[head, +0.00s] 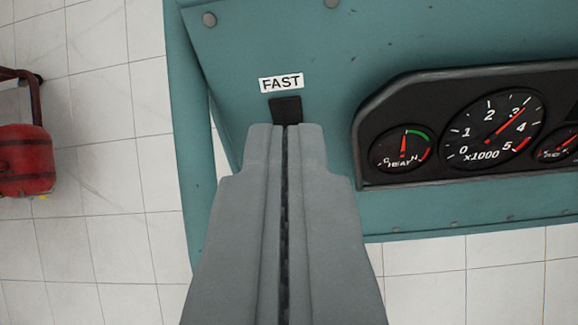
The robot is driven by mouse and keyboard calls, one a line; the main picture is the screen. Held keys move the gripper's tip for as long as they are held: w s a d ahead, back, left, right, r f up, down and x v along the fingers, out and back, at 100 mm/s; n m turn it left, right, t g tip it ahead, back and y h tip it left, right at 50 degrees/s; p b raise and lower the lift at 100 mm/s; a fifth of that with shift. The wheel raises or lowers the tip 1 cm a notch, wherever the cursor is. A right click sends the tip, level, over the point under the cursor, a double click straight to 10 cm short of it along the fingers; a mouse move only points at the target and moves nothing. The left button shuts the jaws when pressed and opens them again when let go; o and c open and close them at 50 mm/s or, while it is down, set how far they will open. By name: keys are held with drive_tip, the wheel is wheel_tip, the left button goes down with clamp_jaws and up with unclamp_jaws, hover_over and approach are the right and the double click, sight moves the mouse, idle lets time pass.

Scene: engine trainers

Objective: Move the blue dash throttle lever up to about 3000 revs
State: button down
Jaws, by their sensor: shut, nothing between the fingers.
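My gripper (285,127) is shut, with its fingers pressed together and pointing up the picture at the teal dash panel (300,45). The fingertips lie just below the dark top end of the throttle slot (286,110), under a white FAST label (281,83). The blue throttle lever does not show; the gripper covers the rest of the slot. I cannot tell whether the fingers touch the lever. The rev counter (493,131), marked x1000, has its red needle close to the 3.
A small gauge (403,148) sits left of the rev counter, and another (557,145) is cut off at the right edge. The black instrument housing (365,130) stands right of my gripper. A red fire-extinguisher-like object (25,160) is on the tiled floor at left.

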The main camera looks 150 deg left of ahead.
drive_tip(key=f, duration=0.6)
drive_tip(key=shift+a, duration=0.35)
drive_tip(key=shift+s+d+f, duration=0.1)
drive_tip(key=shift+s+f, duration=0.15)
drive_tip(key=shift+f, duration=0.05)
drive_tip(key=shift+s+d+f, duration=0.2)
drive_tip(key=shift+s+f, duration=0.2)
drive_tip(key=shift+s, duration=0.05)
